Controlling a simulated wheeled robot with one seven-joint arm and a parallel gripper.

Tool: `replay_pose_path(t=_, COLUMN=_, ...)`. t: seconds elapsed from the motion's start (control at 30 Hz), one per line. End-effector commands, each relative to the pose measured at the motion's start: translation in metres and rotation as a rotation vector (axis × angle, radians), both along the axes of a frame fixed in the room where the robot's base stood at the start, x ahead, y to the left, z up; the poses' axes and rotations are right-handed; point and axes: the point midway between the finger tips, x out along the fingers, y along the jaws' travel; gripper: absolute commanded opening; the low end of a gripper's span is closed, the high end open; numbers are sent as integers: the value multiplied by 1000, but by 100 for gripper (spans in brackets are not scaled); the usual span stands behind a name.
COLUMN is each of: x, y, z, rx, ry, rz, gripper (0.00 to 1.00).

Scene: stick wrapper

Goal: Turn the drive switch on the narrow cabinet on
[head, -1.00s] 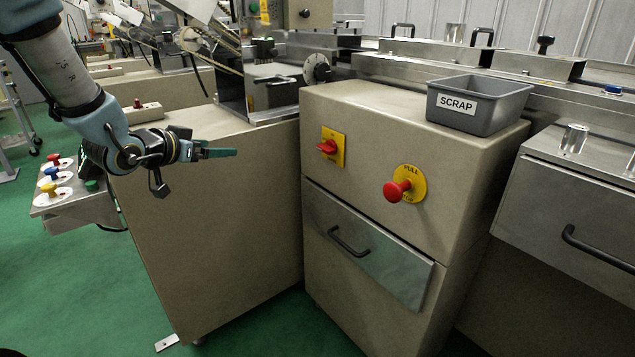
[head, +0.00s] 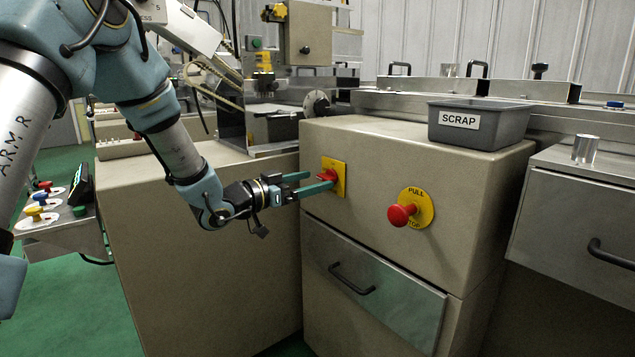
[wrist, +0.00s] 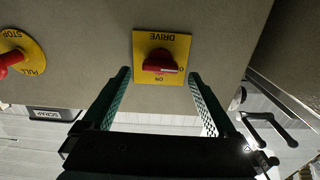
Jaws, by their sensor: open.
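The drive switch is a red knob (wrist: 160,63) on a yellow plate (head: 340,178) on the front of the narrow beige cabinet (head: 375,225). In the wrist view the fingers (wrist: 160,85) stand on either side of the knob, with gaps between. In the head view one finger partly covers the knob; contact cannot be told.
A red pull-stop button (head: 402,215) on a yellow disc sticks out right of the switch. A drawer with a black handle (head: 352,279) is below. A grey SCRAP bin (head: 480,124) stands on the cabinet top. A beige cabinet (head: 200,270) stands close on the left.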

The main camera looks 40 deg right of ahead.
Motion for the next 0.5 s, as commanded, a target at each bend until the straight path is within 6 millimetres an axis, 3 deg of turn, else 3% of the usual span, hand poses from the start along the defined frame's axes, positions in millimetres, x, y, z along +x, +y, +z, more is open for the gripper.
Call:
replay_pose_path(t=0.2, x=-1, y=-20, z=0, rx=0, ry=-1, rz=0, gripper=92)
replay_pose_path(t=0.5, x=-1, y=-22, z=0, rx=0, ry=0, rz=1, gripper=92)
